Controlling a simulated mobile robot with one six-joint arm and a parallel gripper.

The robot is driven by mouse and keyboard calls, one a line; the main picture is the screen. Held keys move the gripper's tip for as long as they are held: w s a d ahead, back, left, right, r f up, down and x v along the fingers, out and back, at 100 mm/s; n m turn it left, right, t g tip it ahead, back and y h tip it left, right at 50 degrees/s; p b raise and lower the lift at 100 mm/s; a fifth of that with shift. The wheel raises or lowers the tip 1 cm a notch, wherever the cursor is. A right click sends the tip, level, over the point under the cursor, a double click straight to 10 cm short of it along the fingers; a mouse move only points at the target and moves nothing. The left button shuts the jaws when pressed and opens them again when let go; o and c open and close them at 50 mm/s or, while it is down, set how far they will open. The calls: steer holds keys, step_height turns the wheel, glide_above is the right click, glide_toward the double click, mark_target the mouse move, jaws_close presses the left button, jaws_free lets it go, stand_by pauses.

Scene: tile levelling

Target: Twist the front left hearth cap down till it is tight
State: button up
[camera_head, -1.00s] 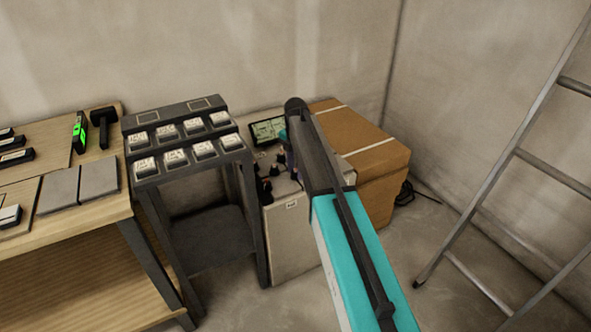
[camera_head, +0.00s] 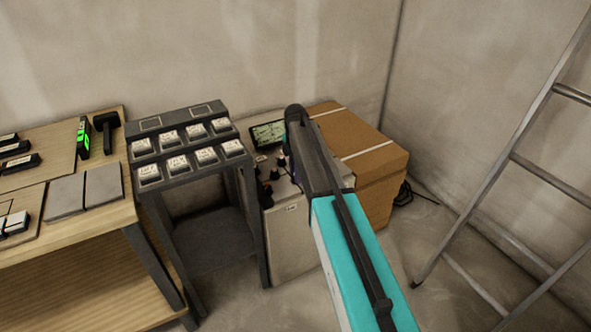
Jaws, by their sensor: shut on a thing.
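Several small dark caps stand on top of a pale block (camera_head: 292,240) in the middle of the view. One dark cap (camera_head: 267,189) is near its left front edge, and another (camera_head: 275,173) is just behind it. They are small, and I cannot tell which is the front left hearth cap. My dark and teal arm reaches over the right part of the block and covers much of its top. My gripper is hidden behind the arm, so its jaws and anything between them do not show.
A screen (camera_head: 267,134) stands behind the caps. A cardboard box (camera_head: 365,165) is right of my arm. A dark rack (camera_head: 215,240) with white-topped pieces stands left, beside a wooden workbench (camera_head: 90,255). A ladder (camera_head: 495,175) leans at the right.

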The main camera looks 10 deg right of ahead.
steer(key=m+p, duration=0.3)
steer(key=m, duration=0.2)
steer(key=shift+r+p, duration=0.15)
steer(key=shift+p, duration=0.2)
steer(key=m+p, duration=0.2)
steer(key=m, duration=0.3)
steer(key=shift+m, duration=0.3)
steer(key=m+p, duration=0.2)
steer(key=m, duration=0.3)
steer(key=m+p, duration=0.1)
steer(key=m, duration=0.5)
steer(key=shift+p, duration=0.35)
steer(key=m, duration=0.5)
steer(key=shift+m+p, duration=0.3)
steer(key=shift+p, duration=0.1)
steer(key=m, duration=0.5)
steer(key=shift+p, duration=0.3)
steer(key=m, duration=0.5)
steer(key=shift+m, duration=0.3)
steer(key=m, duration=0.5)
steer(key=shift+p, duration=0.35)
steer(key=shift+m, duration=0.3)
